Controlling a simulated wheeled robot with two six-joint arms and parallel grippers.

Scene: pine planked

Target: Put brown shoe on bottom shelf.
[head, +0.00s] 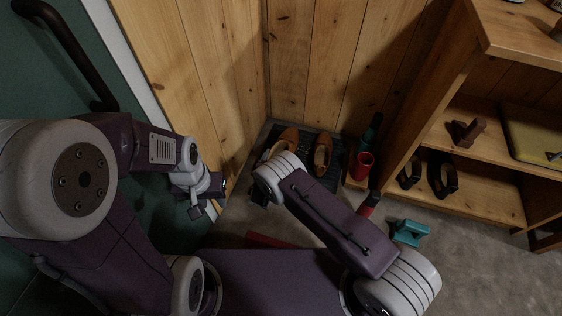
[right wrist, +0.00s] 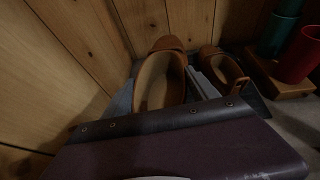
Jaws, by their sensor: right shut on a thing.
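One brown shoe (head: 287,138) is at the wooden wall in the corner, partly hidden by my right wrist in the head view. In the right wrist view this shoe (right wrist: 161,82) lies between the grey fingers of my right gripper (right wrist: 165,92), which is shut on it. The other brown shoe (head: 322,154) stands just to the right on a dark mat (head: 337,170); it also shows in the right wrist view (right wrist: 222,70). The bottom shelf (head: 488,186) is at the right. My left gripper (head: 208,199) is open and empty by the left wall.
Black shoes (head: 442,174) stand at the bottom shelf's left end; its right part looks clear. A brown object (head: 467,131) and a yellow item (head: 534,132) are on the shelf above. A red cup (head: 362,166) stands beside the mat. A teal object (head: 409,232) lies on the floor.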

